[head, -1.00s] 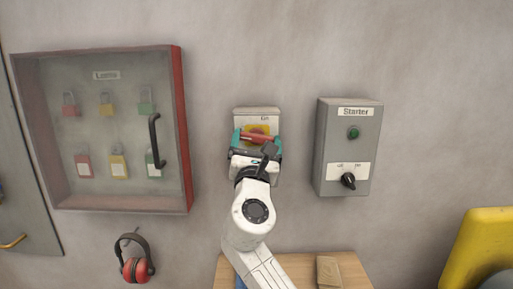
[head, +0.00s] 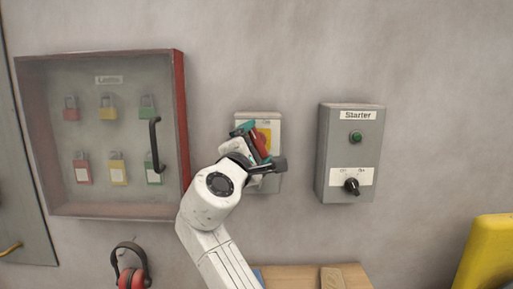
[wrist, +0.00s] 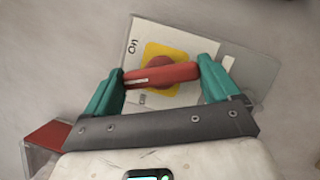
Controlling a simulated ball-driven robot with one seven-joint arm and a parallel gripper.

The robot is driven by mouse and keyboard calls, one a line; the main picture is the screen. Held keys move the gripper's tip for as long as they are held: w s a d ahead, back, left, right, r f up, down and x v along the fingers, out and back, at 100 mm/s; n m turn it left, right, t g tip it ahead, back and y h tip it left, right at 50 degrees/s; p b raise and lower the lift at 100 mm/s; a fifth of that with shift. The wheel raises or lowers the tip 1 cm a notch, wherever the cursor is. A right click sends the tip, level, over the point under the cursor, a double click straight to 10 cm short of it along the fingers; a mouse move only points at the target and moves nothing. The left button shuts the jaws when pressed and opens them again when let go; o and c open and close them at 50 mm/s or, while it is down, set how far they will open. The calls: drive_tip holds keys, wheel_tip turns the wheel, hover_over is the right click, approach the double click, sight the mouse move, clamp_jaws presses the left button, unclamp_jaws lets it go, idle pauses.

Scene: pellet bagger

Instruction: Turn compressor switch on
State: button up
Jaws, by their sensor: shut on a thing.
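The compressor switch is a grey wall box (head: 274,184) with a yellow plate (head: 274,134) and a red rotary handle (head: 262,144). An "On" label shows near its top edge, at the upper left in the wrist view. My gripper (head: 260,146) is shut on the red handle, with a teal finger at each end of it. In the wrist view the handle (wrist: 160,75) lies between the two fingers (wrist: 162,76). In the head view the handle stands steep, its upper end leaning left. My gripper hides the box's lower left part.
A grey starter box (head: 350,150) with a green button and black knob hangs to the right. A glass-fronted cabinet (head: 181,110) of padlocks with a black handle is at left. Red ear muffs (head: 131,277) hang below it. A wooden surface (head: 300,278) is below.

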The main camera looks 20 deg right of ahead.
drive_tip(key=m+g, duration=0.1)
drive_tip(key=m, duration=0.1)
drive_tip(key=m+g, duration=0.1)
drive_tip(key=m, duration=0.2)
drive_tip(key=shift+y, duration=0.3)
idle(0.4)
drive_tip(key=o, duration=0.8)
drive_tip(key=shift+s+a, duration=0.1)
drive_tip(key=b+v, duration=0.1)
drive_tip(key=v, duration=0.9)
drive_tip(key=shift+s+a+r, duration=0.1)
drive_tip(key=shift+s+a, duration=0.1)
